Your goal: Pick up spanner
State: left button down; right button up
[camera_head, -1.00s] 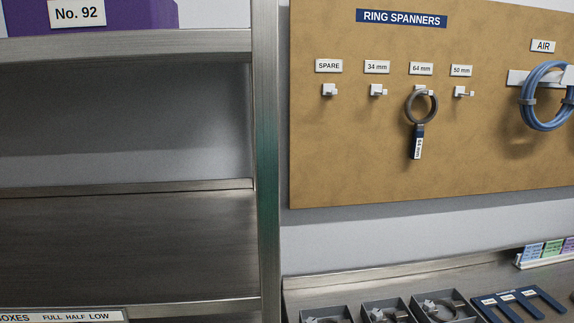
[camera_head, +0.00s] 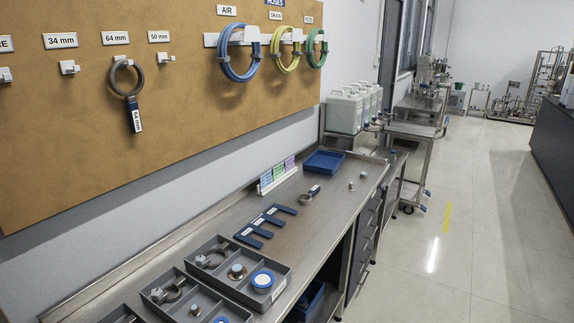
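A ring spanner (camera_head: 134,114) hangs on the board by its grey ring, on the hook under the 64 mm label. Its dark blue handle points down and carries a white 64 mm tag. The hooks under 34 mm (camera_head: 69,67) and 50 mm (camera_head: 164,57) are empty. Neither of my grippers shows.
Grey divided trays (camera_head: 237,271) with clamps and round parts stand on the near bench (camera_head: 300,228). Blue forked pieces (camera_head: 262,225) and a blue tray (camera_head: 325,161) lie farther along. Coiled hoses (camera_head: 238,79) hang on the board. The floor (camera_head: 470,240) on the right is clear.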

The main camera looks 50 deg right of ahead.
aim_at(315, 189)
jog(key=l+z, duration=0.2)
jog(key=z, duration=0.25)
jog(key=l+z, duration=0.2)
jog(key=z, duration=0.2)
jog(key=i+l+z, duration=0.1)
jog(key=l, duration=0.3)
jog(key=i+l+z, duration=0.15)
jog(key=l, duration=0.25)
jog(key=i+l+z, duration=0.1)
jog(key=l, duration=0.3)
jog(key=i+l+z, duration=0.15)
jog(key=i+l+u, duration=0.15)
jog(key=l, duration=0.25)
jog(key=k+u, duration=0.1)
jog(key=u, duration=0.8)
jog(key=k+j+u, duration=0.15)
jog(key=u, duration=0.3)
